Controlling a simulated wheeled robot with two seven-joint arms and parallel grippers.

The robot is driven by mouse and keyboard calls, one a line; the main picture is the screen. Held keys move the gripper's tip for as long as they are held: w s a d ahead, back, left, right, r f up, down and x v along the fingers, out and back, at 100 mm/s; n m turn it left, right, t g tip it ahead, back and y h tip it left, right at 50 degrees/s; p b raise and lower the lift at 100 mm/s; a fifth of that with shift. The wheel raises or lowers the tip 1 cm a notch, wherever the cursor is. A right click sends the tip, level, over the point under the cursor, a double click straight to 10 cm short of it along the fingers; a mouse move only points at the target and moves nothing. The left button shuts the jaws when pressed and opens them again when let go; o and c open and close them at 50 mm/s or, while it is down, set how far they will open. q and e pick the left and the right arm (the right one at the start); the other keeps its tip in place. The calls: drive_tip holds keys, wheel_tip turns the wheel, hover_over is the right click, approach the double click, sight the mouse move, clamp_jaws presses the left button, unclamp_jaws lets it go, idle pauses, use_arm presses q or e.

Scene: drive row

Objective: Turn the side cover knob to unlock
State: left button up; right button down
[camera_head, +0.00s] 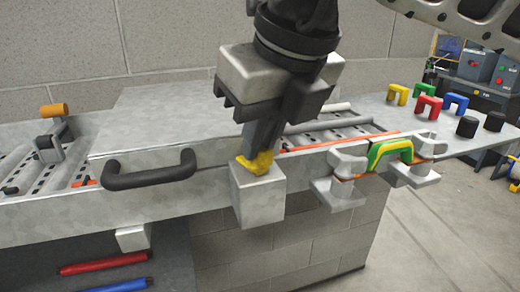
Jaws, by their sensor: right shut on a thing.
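A grey box (258,202) sticks out from the front side of the conveyor, in the middle of the head view. A yellow knob (257,165) sits on top of this box. My right gripper (262,146) comes down from above and is shut on the knob, its fingers hiding part of it. The side cover (140,140) is a grey metal housing to the left of the knob, with a black handle (148,169) on its front. The knob's exact turn angle is hard to tell. My left gripper is not in view.
Rollers (325,122) run behind the right gripper. A green and yellow part (390,151) sits between grey clamps to the right. Coloured U-shaped pieces (428,106) and black cylinders (466,127) stand on the right-hand table. A lever with an orange grip (54,110) stands at left.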

drive_tip(key=n+y+b, duration=0.1)
drive_tip(key=n, duration=0.1)
drive_tip(key=shift+w+n+g, duration=0.1)
drive_tip(key=shift+n+g, duration=0.3)
drive_tip(key=shift+d+n, duration=0.1)
drive_tip(key=shift+n, duration=0.8)
drive_tip(key=n+g, duration=0.1)
drive_tip(key=n, duration=0.1)
drive_tip(key=n+g+y, duration=0.1)
drive_tip(key=n, duration=0.1)
drive_tip(key=shift+w+r+n+p, duration=0.15)
drive_tip(key=shift+w+n+p, duration=0.05)
drive_tip(key=shift+n+p, duration=0.1)
drive_tip(key=shift+n+g+p, duration=0.3)
drive_tip(key=shift+n+g, duration=0.1)
drive_tip(key=shift+n, duration=0.4)
drive_tip(key=shift+w+n+g+p, duration=0.15)
drive_tip(key=shift+n+g+p, duration=0.25)
drive_tip(key=shift+n, duration=0.7)
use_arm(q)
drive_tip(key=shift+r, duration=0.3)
use_arm(e)
drive_tip(key=shift+n, duration=0.6)
use_arm(q)
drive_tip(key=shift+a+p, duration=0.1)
drive_tip(key=shift+p, duration=0.2)
use_arm(e)
drive_tip(key=shift+g, duration=0.3)
